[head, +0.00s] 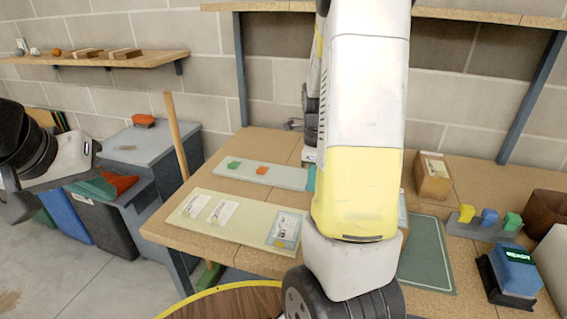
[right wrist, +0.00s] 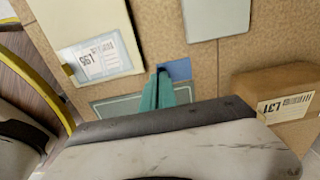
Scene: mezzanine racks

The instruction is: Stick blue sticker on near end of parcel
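The blue sticker (right wrist: 179,69) is a small flat square at the tips of my right gripper (right wrist: 161,79) in the right wrist view. The teal fingers are close together and appear shut on its edge, above the table. A brown cardboard parcel (head: 433,178) with a white label stands at the table's back right; it also shows at the right of the right wrist view (right wrist: 250,90), apart from the gripper. In the head view my right arm hides most of the right gripper and the sticker. My left gripper (head: 92,180) is at the left, away from the table; its finger opening is unclear.
A grey sheet (head: 240,172) bears green and orange stickers. A cream board (head: 235,221) with labels lies at the table's front left, and a green mat (head: 427,262) right of my arm. A blue device (head: 515,270) and a holder with coloured blocks (head: 488,220) stand at right.

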